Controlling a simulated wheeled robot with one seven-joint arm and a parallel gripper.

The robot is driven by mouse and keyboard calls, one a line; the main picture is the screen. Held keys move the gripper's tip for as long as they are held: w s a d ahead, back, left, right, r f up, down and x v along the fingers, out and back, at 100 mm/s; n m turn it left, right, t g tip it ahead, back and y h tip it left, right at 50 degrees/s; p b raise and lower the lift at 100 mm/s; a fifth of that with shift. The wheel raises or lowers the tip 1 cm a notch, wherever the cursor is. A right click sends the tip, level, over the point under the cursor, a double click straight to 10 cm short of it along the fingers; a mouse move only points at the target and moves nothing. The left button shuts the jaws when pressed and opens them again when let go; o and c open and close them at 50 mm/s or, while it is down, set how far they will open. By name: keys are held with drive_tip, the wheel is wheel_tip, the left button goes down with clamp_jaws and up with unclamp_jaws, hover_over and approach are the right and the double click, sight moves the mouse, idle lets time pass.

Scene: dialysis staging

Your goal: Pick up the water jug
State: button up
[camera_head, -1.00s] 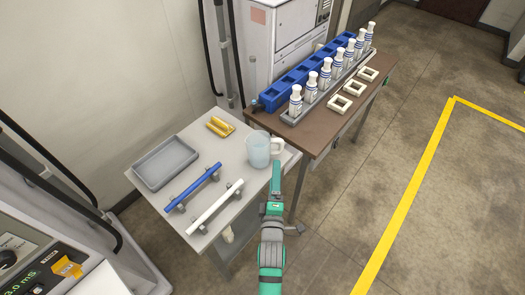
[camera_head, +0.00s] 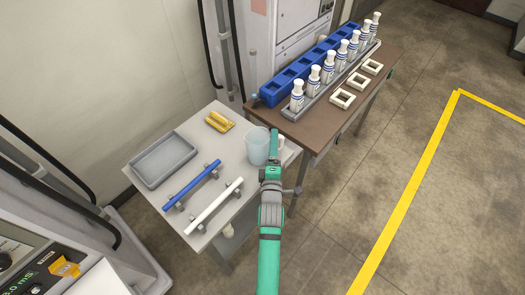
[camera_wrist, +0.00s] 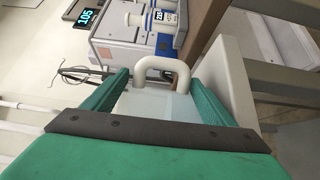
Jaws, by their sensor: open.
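The water jug (camera_head: 256,148) is a translucent pale-blue vessel with a white handle, standing upright on the right part of the light grey table (camera_head: 227,119). My gripper (camera_head: 274,140) is open at the jug's right side and partly hides the handle in the head view. In the wrist view, my gripper (camera_wrist: 158,88) has its two green fingers spread on either side of the jug (camera_wrist: 155,106). The white handle (camera_wrist: 163,62) shows upright beyond the fingers. I cannot tell whether a finger touches the jug.
On the same table are a grey tray (camera_head: 141,168), yellow clips (camera_head: 218,122), a blue rod (camera_head: 192,184) and a white rod (camera_head: 214,206) on holders. The adjoining brown table (camera_head: 330,125) holds a blue rack (camera_head: 300,80) and several white bottles (camera_head: 328,67).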

drive_tip(key=w, duration=0.5)
drive_tip(key=shift+w+d+f, duration=0.2)
drive_tip(key=shift+w+d, duration=0.2)
drive_tip(key=shift+d, duration=0.2)
drive_tip(key=shift+s+d, duration=0.1)
drive_tip(key=shift+s+a+r, duration=0.1)
drive_tip(key=shift+a, duration=0.5)
drive_tip(key=c, duration=1.3)
drive_tip(key=shift+d, duration=0.1)
drive_tip(key=shift+d+r, duration=0.15)
drive_tip(key=shift+d, duration=0.05)
